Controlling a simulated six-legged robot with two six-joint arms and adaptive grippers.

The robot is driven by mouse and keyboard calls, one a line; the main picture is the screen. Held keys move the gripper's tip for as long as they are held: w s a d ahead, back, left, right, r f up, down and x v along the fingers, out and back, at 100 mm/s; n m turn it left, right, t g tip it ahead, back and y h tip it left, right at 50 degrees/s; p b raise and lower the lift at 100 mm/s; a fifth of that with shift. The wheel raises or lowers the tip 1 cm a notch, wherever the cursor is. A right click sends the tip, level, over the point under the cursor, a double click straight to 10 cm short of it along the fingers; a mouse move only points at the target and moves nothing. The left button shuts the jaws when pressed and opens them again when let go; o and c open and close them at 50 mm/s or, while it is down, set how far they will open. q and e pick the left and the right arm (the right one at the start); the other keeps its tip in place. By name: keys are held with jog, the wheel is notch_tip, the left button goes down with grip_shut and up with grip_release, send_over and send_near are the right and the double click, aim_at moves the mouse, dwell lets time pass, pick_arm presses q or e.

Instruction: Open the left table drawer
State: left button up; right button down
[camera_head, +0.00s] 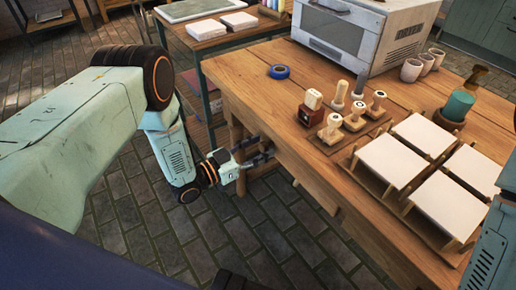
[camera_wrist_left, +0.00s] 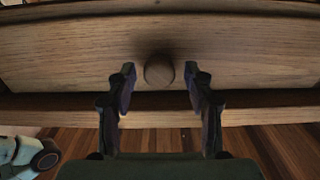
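The left table drawer shows in the left wrist view as a wide wooden front (camera_wrist_left: 70,55) with a round wooden knob (camera_wrist_left: 159,71). It looks closed, though its edges are only partly in view. My left gripper (camera_wrist_left: 159,82) is open, with one dark finger on each side of the knob and a gap on both sides. In the head view my left gripper (camera_head: 262,154) is at the front edge of the wooden table (camera_head: 245,82), below the tabletop. The drawer front is mostly hidden there. At the right edge only a part of my right arm shows; its gripper is out of view.
On the tabletop are a white oven (camera_head: 345,30), a blue tape roll (camera_head: 279,71), several wooden stamps (camera_head: 333,128), cups (camera_head: 411,70), a green cylinder (camera_head: 458,105) and white tiles on wooden racks (camera_head: 392,160). A side table (camera_head: 195,48) stands behind. The brick floor in front is clear.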

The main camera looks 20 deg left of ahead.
pick_arm(q)
jog(key=c, duration=0.3)
grip_shut()
jog(key=shift+s, duration=0.1)
dwell(0.4)
